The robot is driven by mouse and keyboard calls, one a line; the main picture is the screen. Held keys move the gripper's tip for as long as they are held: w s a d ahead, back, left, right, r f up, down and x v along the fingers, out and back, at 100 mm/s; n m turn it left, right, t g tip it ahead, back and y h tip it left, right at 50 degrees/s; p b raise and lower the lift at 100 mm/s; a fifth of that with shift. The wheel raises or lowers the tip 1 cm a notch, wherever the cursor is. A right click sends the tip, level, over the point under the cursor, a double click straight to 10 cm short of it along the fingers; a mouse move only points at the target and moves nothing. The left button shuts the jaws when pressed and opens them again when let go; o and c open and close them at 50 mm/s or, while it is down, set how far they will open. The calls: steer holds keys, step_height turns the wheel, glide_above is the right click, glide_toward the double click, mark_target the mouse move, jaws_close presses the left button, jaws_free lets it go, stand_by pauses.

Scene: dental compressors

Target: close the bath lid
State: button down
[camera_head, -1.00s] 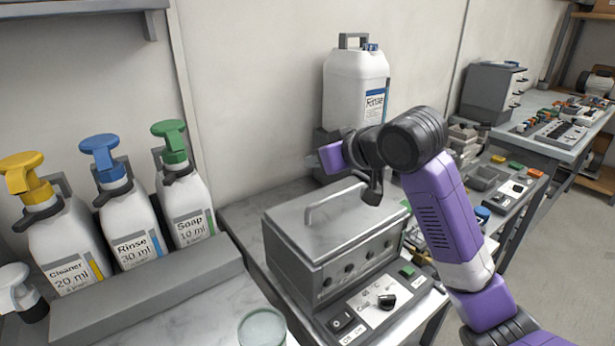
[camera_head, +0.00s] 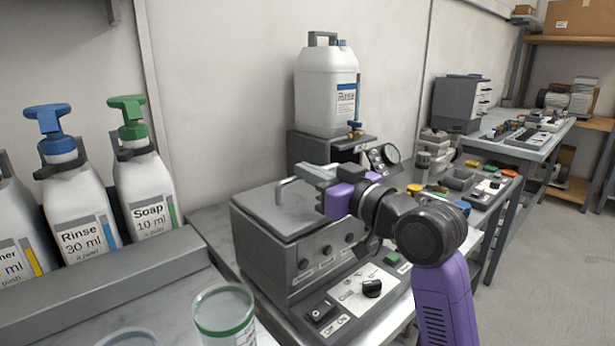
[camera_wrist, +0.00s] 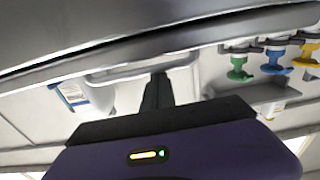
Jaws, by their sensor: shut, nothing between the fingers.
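The bath (camera_head: 300,262) is a dark grey metal box with knobs on its front. Its grey lid (camera_head: 262,212) lies about flat across the top and looks down; a small gap cannot be ruled out. My gripper (camera_head: 312,172) is shut and empty, above the lid's far right part, close to the handle's right end. Whether it touches the handle or lid cannot be told. In the wrist view the shut fingers (camera_wrist: 157,92) point toward the handle. My wrist hides the lid's right side.
Soap (camera_head: 146,185) and rinse (camera_head: 80,205) pump bottles stand at left behind a grey ledge. A green-rimmed cup (camera_head: 224,318) is in front. A rinse canister (camera_head: 327,90) stands on a dark unit behind the bath. A control panel (camera_head: 350,300) sits before the bath.

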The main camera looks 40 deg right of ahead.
steer(key=shift+s+f, duration=0.2)
steer(key=shift+f, duration=0.2)
steer(key=s, duration=0.7)
steer(key=shift+r, duration=0.15)
steer(key=shift+s, duration=0.35)
